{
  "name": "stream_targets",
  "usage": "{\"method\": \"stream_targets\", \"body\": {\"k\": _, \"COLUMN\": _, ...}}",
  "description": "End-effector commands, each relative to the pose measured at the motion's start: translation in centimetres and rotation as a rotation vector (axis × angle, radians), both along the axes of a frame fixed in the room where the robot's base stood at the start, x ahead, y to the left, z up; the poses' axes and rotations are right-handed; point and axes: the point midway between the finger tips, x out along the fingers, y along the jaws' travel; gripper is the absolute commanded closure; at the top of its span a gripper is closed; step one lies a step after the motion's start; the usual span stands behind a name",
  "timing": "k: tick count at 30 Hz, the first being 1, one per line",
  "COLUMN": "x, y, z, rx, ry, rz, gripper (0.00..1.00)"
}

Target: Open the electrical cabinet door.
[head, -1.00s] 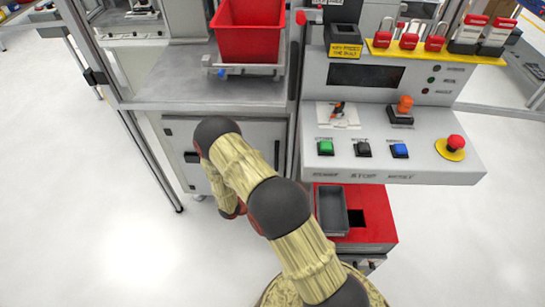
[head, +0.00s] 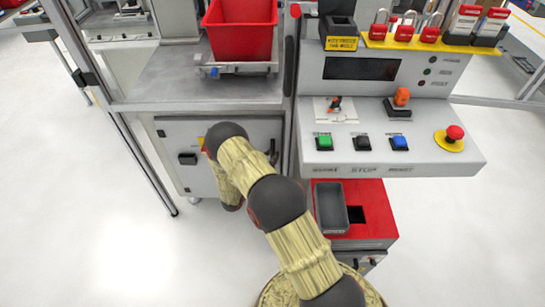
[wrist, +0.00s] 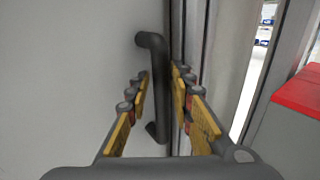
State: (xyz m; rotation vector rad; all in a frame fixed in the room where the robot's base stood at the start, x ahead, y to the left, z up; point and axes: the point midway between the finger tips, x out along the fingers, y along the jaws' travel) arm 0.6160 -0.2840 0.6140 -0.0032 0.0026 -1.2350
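The grey electrical cabinet door (head: 172,172) is under the bench, left of my arm in the head view. It bears a dark latch (head: 188,158). In the wrist view, the pale door panel (wrist: 70,70) fills the left side, with a dark bar handle (wrist: 157,95) near its edge. My gripper (wrist: 160,77) is open, with yellow-padded fingers on both sides of the handle; a gap shows on the right, and left contact cannot be told. The door looks shut.
A control console (head: 440,165) with buttons stands to the right. Below it is a red cabinet (head: 375,205) with a grey tray (head: 331,207). A red bin (head: 240,28) sits above the bench (head: 190,85). A metal frame post (head: 145,165) stands left of the door. Floor at left is clear.

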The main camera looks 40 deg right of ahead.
Motion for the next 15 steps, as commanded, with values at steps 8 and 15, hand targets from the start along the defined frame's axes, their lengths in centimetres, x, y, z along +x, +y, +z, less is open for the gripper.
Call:
{"method": "stream_targets", "body": {"k": 8, "x": 0.5, "y": -1.7, "z": 0.0, "rx": 0.0, "ry": 0.001, "rz": -0.001, "gripper": 0.77}}
{"method": "stream_targets", "body": {"k": 15, "x": 0.5, "y": -1.7, "z": 0.0, "rx": 0.0, "ry": 0.001, "rz": 0.0, "gripper": 0.79}}
